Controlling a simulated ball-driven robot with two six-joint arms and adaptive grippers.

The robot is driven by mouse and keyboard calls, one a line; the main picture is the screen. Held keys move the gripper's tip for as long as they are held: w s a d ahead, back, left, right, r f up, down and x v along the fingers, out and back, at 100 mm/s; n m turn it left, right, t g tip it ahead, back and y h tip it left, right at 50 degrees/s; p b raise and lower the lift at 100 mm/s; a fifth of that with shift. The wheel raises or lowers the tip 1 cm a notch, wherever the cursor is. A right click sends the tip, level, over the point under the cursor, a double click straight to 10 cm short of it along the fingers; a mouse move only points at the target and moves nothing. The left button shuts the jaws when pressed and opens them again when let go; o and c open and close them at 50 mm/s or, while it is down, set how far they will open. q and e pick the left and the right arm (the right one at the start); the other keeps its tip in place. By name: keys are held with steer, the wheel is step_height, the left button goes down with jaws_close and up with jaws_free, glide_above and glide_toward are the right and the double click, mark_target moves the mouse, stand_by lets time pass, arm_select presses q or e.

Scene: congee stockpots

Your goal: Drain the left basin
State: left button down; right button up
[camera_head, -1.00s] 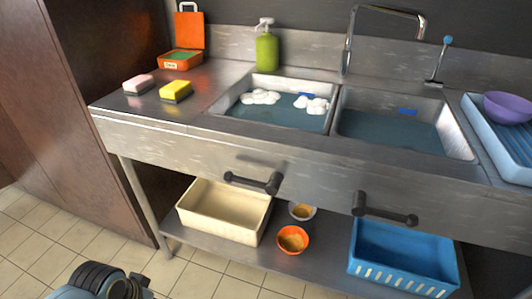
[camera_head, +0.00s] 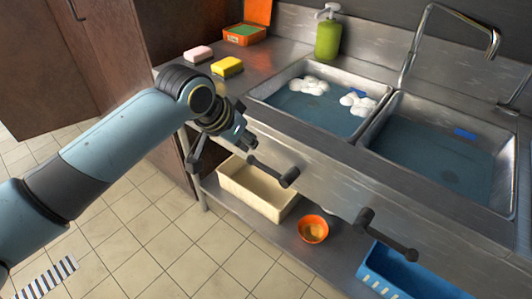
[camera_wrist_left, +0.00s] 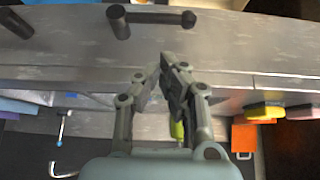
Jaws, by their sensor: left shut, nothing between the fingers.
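The left basin (camera_head: 275,82) holds bluish water with white foam clumps on it. A dark lever handle (camera_head: 270,171) sticks out of the sink front below it, its bar lying roughly sideways. It also shows in the wrist view (camera_wrist_left: 155,17). My left gripper (camera_head: 249,139) is shut and empty, close to the left end of this lever. In the wrist view its fingertips (camera_wrist_left: 167,68) point toward the lever, with a gap that shows no contact. The basin's drain is not visible. My right gripper is not in view.
The right basin (camera_head: 505,165) also holds water, with a second lever (camera_head: 385,235) below it. A cream tub (camera_head: 262,203), orange bowl (camera_head: 313,229) and blue basket (camera_head: 405,280) sit on the lower shelf. A yellow sponge (camera_head: 227,66) lies on the counter. The floor in front is clear.

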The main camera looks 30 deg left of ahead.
mark_target(264, 165)
arm_select(q)
steer(key=b+x, duration=0.1)
steer(key=x, duration=0.9)
steer(key=shift+s, duration=0.1)
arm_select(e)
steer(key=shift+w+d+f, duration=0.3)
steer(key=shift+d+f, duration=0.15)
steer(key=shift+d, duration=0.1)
arm_select(q)
steer(key=shift+f, duration=0.1)
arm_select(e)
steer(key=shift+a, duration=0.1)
